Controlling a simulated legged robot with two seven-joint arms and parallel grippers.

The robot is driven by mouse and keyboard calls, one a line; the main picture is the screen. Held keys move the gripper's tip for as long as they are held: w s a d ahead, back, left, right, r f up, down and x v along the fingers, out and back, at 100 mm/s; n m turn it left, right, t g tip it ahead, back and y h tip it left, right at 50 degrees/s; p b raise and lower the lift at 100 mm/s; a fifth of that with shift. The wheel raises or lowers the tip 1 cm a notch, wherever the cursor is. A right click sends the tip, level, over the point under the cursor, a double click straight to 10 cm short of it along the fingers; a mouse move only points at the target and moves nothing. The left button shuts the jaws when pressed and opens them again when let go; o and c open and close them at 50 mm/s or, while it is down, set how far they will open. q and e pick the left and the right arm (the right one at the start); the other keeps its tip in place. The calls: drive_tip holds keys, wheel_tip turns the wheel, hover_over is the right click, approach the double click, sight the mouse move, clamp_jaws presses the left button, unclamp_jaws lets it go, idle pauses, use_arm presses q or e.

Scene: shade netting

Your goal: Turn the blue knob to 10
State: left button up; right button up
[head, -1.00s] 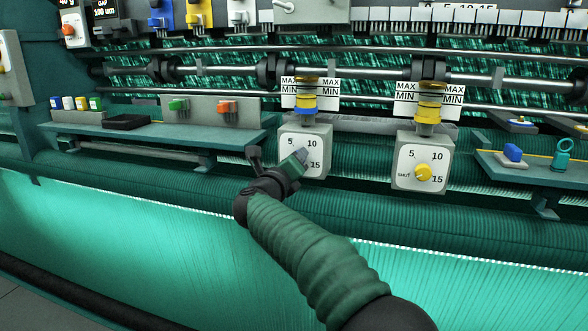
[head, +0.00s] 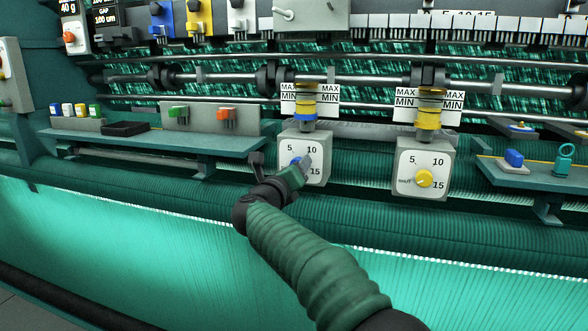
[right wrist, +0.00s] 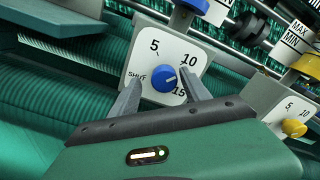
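The blue knob (right wrist: 164,79) sits on a white dial plate marked SHUT, 5, 10 and 15. A pale mark on the knob faces right in the right wrist view, roughly between 10 and 15; its exact reading is hard to tell. In the head view the knob (head: 295,161) is partly hidden by a finger of my right gripper (head: 280,165). In the right wrist view the fingers of this gripper (right wrist: 158,88) are spread, one on each side of the knob. A gap shows on the left; contact on the right cannot be told. My left gripper is not in view.
A similar dial box with a yellow knob (head: 424,179) stands to the right. A teal shelf (head: 160,143) with green and orange switches lies to the left. Another shelf (head: 540,180) is at the far right. A MAX/MIN gauge with a blue band (head: 306,117) is above the blue knob's box.

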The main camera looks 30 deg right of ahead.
drive_tip(key=shift+s+r, duration=0.15)
drive_tip(key=shift+r, duration=0.1)
drive_tip(key=p+v, duration=0.1)
drive_tip(key=v, duration=1.5)
drive_tip(key=shift+s+a+f, duration=0.25)
drive_tip(key=shift+a+f, duration=0.05)
